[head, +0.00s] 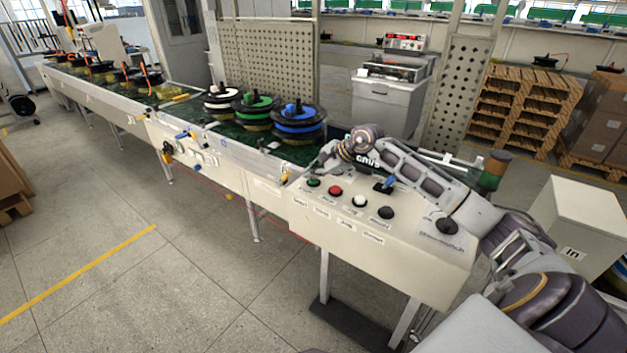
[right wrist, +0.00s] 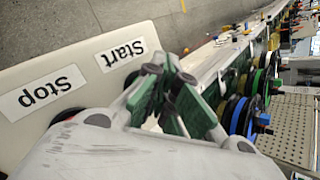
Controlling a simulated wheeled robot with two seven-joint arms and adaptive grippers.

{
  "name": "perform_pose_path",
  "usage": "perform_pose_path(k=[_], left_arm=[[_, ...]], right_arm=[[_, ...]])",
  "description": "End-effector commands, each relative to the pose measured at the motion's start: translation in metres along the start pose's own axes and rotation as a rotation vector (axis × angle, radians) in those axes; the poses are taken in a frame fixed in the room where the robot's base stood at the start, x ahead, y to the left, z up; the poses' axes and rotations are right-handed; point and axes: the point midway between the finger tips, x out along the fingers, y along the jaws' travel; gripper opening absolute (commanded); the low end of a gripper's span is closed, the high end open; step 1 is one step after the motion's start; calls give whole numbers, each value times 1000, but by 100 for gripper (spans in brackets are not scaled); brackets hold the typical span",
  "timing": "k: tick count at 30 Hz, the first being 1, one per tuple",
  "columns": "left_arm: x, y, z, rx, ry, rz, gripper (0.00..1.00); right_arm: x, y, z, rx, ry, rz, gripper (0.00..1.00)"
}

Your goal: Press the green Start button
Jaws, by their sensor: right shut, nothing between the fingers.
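The green Start button (head: 313,182) is at the left end of a row of buttons on the pale control panel (head: 420,255). My right gripper (head: 318,168) is just above and behind it in the head view, fingers pointing down. I cannot tell whether they touch it. In the right wrist view the gripper (right wrist: 170,85) is shut and empty, beside the Start label (right wrist: 122,55). The green button is hidden there behind the fingers. My left gripper is not in view.
Red (head: 335,190), white (head: 360,200) and black (head: 386,212) buttons line the panel to the right of green. The Stop label (right wrist: 52,90) shows in the right wrist view. Reels (head: 298,125) stand on the conveyor behind the panel. A signal lamp (head: 494,172) stands at right.

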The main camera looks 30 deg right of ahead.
Motion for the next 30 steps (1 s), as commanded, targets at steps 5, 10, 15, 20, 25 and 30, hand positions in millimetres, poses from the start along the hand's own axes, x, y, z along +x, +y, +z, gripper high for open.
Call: perform_pose_path(k=[5,10,15,20,25,30], left_arm=[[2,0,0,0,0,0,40],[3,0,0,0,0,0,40],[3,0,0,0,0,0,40],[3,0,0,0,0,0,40],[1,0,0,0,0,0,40],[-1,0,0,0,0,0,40]], right_arm=[[2,2,-1,1,1,2,0],[3,2,-2,1,1,2,0],[3,2,-2,1,1,2,0],[3,2,-2,1,1,2,0],[0,1,-1,0,1,2,0],[-4,-3,3,0,1,1,0]])
